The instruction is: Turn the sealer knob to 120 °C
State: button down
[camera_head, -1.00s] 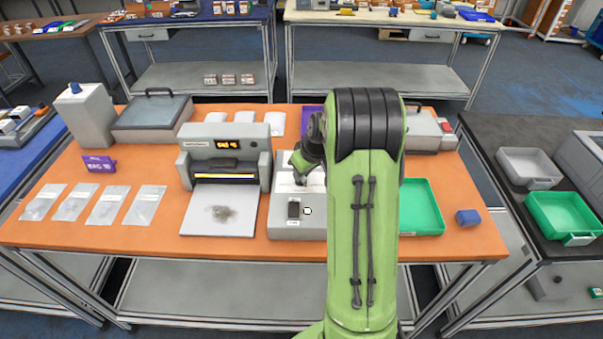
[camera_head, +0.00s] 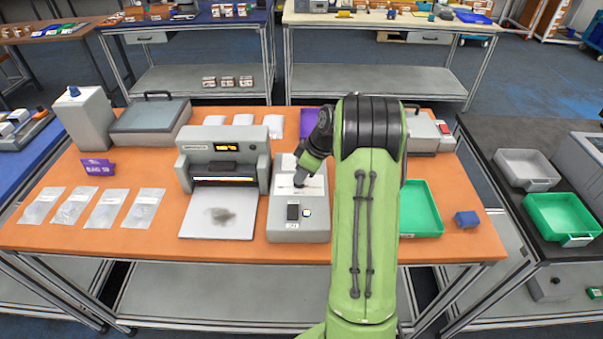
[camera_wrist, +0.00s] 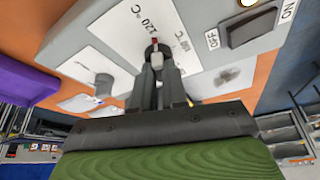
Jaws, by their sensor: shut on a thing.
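The sealer's grey control box (camera_head: 283,225) stands on the orange table, with a white scale panel (camera_head: 314,186) on top. My gripper (camera_wrist: 157,70) is shut on the knob. In the head view my gripper (camera_head: 299,180) is over the panel.
A black OFF/ON switch (camera_wrist: 247,27) is right of the knob; it also shows in the head view (camera_head: 293,211). The grey sealing machine (camera_head: 225,154) with a lit display is at left. A green tray (camera_head: 420,208) is right of my arm.

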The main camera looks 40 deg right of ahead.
dwell(0.3)
jog(key=c, duration=1.2)
grip_release()
jog(key=shift+o, duration=0.2)
jog(key=p+v, duration=0.3)
jog(key=v, duration=1.2)
jog(key=shift+s+d+r, duration=0.15)
jog(key=shift+s+r, duration=0.05)
jog(key=shift+r, duration=0.15)
